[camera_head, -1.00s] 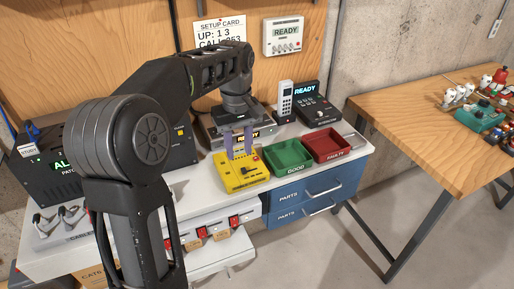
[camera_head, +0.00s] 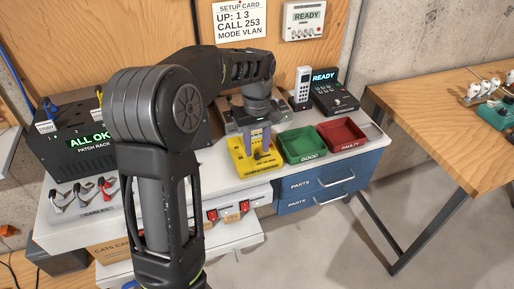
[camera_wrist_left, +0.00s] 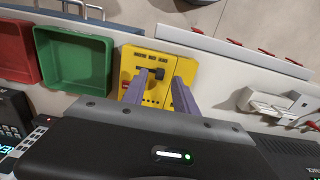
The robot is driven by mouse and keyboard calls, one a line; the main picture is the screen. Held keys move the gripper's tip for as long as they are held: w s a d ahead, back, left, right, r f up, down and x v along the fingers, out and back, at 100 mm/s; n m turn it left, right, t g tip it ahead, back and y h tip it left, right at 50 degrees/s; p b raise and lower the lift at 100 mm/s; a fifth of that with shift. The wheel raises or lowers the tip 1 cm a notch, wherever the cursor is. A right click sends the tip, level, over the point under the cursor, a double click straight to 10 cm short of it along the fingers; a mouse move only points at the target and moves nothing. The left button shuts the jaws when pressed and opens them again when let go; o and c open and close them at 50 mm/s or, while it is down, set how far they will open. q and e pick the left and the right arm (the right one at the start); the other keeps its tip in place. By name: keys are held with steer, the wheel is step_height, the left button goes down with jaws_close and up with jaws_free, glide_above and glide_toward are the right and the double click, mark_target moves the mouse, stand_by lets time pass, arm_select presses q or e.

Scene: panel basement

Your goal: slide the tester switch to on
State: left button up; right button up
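The yellow tester (camera_head: 242,165) sits on the white bench, left of the green tray. It also shows in the left wrist view (camera_wrist_left: 184,66), with a dark switch knob (camera_wrist_left: 152,73) on its face. My left gripper (camera_head: 257,150) points down over the tester, its two purple fingers apart with nothing held between them. In the left wrist view the fingertips (camera_wrist_left: 160,78) are close around the knob area; I cannot tell whether either finger touches it. The fingers cover part of the tester's face. My right gripper is not in view.
The green GOOD tray (camera_head: 303,145) and red FAULTY tray (camera_head: 342,134) stand right of the tester. A handset (camera_head: 302,88) and a black READY unit (camera_head: 335,98) stand behind them. The patch rack (camera_head: 75,150) is on the left. Blue drawers (camera_head: 318,188) are below.

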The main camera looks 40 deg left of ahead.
arm_select(q)
steer(key=shift+f, duration=1)
steer(key=shift+c, duration=0.4)
jaws_close()
